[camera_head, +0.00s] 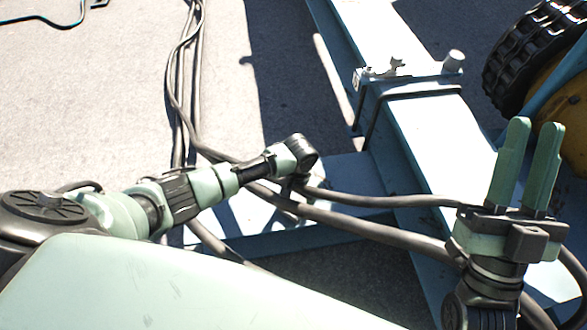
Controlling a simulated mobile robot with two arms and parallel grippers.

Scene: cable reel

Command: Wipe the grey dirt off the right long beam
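A long light-blue beam (440,140) runs from the top centre down to the lower right. I cannot make out grey dirt on its visible face, and I cannot tell if it is the right long beam. My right gripper (534,126) is at the right, in front of the beam's right side. Its two green fingers point up with a narrow empty gap between them. My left arm reaches in from the left, and its wrist end (300,152) is over the cables left of the beam. Its fingers are hidden. No wiping tool is visible.
Dark cables (370,228) cross the lower beam and run up the left side. A crossbeam (345,172) joins at the left. A clamp with a short cylinder (453,62) sits on the long beam. A black tracked wheel (525,60) stands at the upper right. Open concrete lies left.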

